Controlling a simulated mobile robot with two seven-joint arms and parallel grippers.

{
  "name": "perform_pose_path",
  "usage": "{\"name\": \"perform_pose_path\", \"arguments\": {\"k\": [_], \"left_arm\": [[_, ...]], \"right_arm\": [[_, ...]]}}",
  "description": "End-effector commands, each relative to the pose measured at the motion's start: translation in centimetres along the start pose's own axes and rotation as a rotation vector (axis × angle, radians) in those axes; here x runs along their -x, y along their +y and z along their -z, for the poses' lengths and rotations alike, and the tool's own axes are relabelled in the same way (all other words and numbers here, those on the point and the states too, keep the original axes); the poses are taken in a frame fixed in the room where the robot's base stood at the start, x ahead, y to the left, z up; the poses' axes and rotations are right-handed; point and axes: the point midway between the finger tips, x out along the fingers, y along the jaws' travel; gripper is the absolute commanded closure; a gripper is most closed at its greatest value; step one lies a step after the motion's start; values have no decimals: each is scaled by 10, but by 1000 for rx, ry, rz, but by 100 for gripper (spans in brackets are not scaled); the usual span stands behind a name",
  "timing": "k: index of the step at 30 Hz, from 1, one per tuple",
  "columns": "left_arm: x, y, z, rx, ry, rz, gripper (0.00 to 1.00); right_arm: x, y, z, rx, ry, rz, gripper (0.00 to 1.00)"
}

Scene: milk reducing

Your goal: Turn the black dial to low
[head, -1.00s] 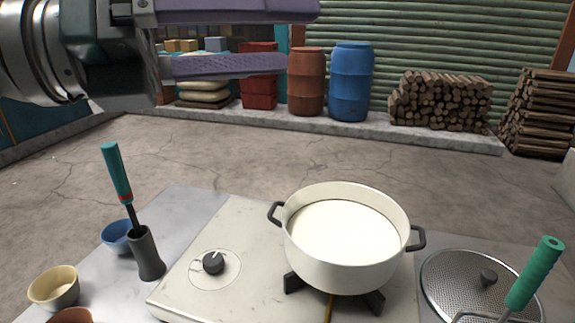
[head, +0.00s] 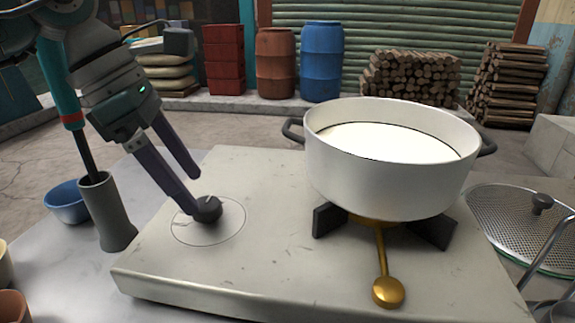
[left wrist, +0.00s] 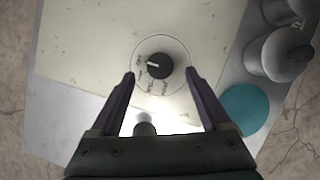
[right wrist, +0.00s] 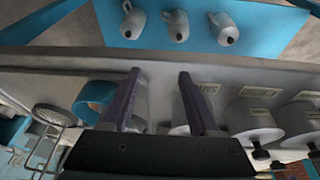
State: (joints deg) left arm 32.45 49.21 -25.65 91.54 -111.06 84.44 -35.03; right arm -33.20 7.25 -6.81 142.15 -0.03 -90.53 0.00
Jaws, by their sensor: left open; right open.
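The black dial (head: 208,208) sits in a marked circle on the left part of the cream stove top (head: 262,262). My left gripper (head: 193,192) is open, its purple fingers reaching down to the dial. In the left wrist view the dial (left wrist: 158,65) lies just ahead of and between the two fingertips (left wrist: 160,75). A pale pointer line on the dial points left there, and the labels around it are too small to read. A white pot of milk (head: 390,170) stands on the burner to the right. My right gripper (right wrist: 157,75) is open and empty, away from the dial.
A grey holder (head: 108,212) with a teal-handled tool and a blue bowl (head: 68,203) stand left of the stove. A brass knob (head: 388,292) juts out below the pot. A mesh strainer (head: 520,225) lies at the right. The stove top between dial and pot is clear.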

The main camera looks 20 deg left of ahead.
Motion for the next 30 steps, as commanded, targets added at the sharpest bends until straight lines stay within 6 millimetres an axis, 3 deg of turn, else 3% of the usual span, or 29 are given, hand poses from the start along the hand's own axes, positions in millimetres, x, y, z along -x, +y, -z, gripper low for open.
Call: {"name": "perform_pose_path", "arguments": {"k": [6, 16, 30], "left_arm": [[-28, -1, 0, 0, -1, 2, 19], [-33, 0, 0, 0, 0, 1, 19], [-33, 0, 0, 0, -1, 1, 71]], "right_arm": [[-3, 0, -1, 0, 0, 0, 40], [-3, -2, -1, -4, 0, 4, 40], [-3, -3, -1, -7, -1, 8, 40]]}}
